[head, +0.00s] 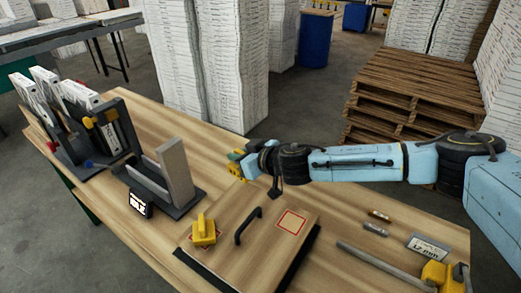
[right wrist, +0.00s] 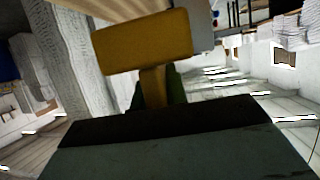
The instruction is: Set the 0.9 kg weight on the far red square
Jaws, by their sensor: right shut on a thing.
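My right gripper (head: 246,166) is shut on a yellow weight (head: 236,168), held near the back edge of the table beyond the wooden board (head: 262,254). In the right wrist view the held weight shows as a yellow block (right wrist: 142,47) on a stem. A second yellow weight (head: 204,232) stands on the board's left part, with a bit of red outline at its base. A bare red square (head: 292,222) is on the board's right part. A black handle (head: 247,226) rises between them. No mass marking is readable on either weight. My left gripper is not in view.
A grey upright stand (head: 175,170) and a small display (head: 140,204) are left of the board. A rack of boxed filters (head: 75,100) stands farther left. Two small cylinders (head: 377,222), a label plate (head: 430,247) and a rod with a yellow block (head: 440,274) lie at right.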

